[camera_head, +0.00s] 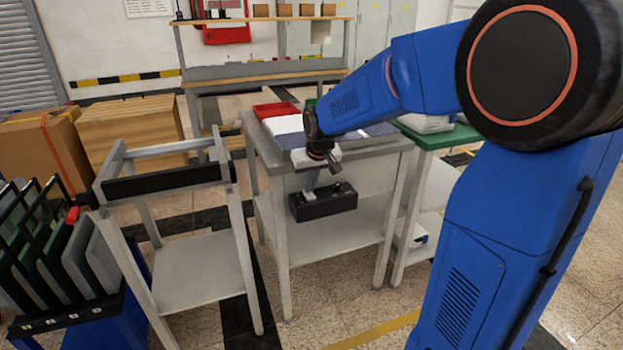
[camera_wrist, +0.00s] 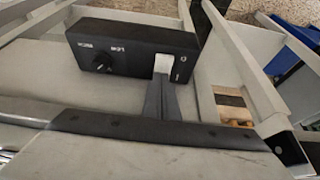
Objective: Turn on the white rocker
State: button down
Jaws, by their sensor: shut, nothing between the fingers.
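A black control box (camera_head: 328,203) is fixed to the front of the grey table, below its top. In the wrist view the box (camera_wrist: 128,45) carries a round black knob (camera_wrist: 101,62) and a white rocker (camera_wrist: 162,62) near its right end, with small O and I marks beside it. My gripper (camera_wrist: 161,82) is shut and empty. Its fingertips are right at the lower edge of the rocker and overlap it in the picture; I cannot tell whether they touch. The head view shows my gripper (camera_head: 310,194) reaching down to the left part of the box.
The grey table (camera_head: 275,163) bears a red tray (camera_head: 276,110) and white sheets. An empty grey frame stand (camera_head: 200,275) is at the left, near a rack of panels (camera_head: 85,255). A green-topped table (camera_head: 450,137) stands at the right.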

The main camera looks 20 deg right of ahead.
jog(key=shift+f, duration=0.1)
dwell(0.3)
jog(key=shift+w+f+g, duration=0.2)
jog(key=shift+w+g, duration=0.05)
jog(key=shift+g, duration=0.05)
jog(key=shift+s, duration=0.1)
jog(key=shift+s+f, duration=0.15)
jog(key=shift+s, duration=0.75)
jog(key=v, duration=1.4)
jog(key=shift+s, duration=0.2)
jog(key=shift+w, duration=0.1)
